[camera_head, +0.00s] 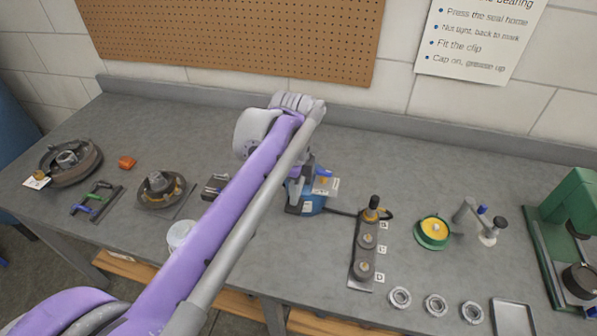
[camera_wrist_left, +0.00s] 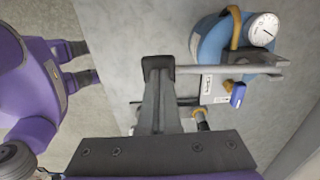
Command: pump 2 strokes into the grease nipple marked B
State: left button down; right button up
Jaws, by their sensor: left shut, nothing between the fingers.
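The blue grease pump (camera_head: 312,205) stands on the bench, partly hidden by my left arm. In the left wrist view it shows as a blue body (camera_wrist_left: 208,42) with a round gauge (camera_wrist_left: 263,29) and a grey bar lever (camera_wrist_left: 235,69). My left gripper (camera_head: 297,197) is shut and empty at the pump; its fingertips (camera_wrist_left: 158,66) are by the lever's end, and contact is unclear. A dark hose runs from the pump to the nipple plate (camera_head: 354,262), where a black-topped coupler (camera_head: 372,208) stands at the far end. The small letter tags are hard to read. My right gripper (camera_wrist_left: 76,64) has its fingers apart and empty.
Right of the plate are a green-rimmed yellow tin (camera_head: 433,232), several metal rings (camera_head: 400,298), a grey tray (camera_head: 512,317) and a green press (camera_head: 575,215). Hubs (camera_head: 72,163) and clips lie on the left. The bench's back strip is mostly clear.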

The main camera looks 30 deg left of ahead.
pick_arm(q)
jog(key=shift+w+r+p, duration=0.15)
jog(key=shift+r+p, duration=0.85)
jog(key=shift+r, duration=0.6)
jog(key=shift+w+r+p, duration=0.15)
jog(key=shift+r+p, duration=0.85)
jog(key=shift+r, duration=0.6)
jog(key=r+p, duration=0.2)
jog(key=r, duration=0.3)
jog(key=shift+w+a+r+p, duration=0.15)
jog(key=shift+w+r+p, duration=0.1)
jog(key=shift+p, duration=0.15)
pick_arm(e)
jog(key=w+r, duration=0.3)
jog(key=r, duration=0.6)
jog(key=shift+w+r+t, duration=0.2)
jog(key=shift+w+t, duration=0.15)
jog(key=shift+t, duration=0.05)
pick_arm(q)
jog(key=shift+s, duration=0.15)
pick_arm(e)
jog(key=shift+s, duration=0.15)
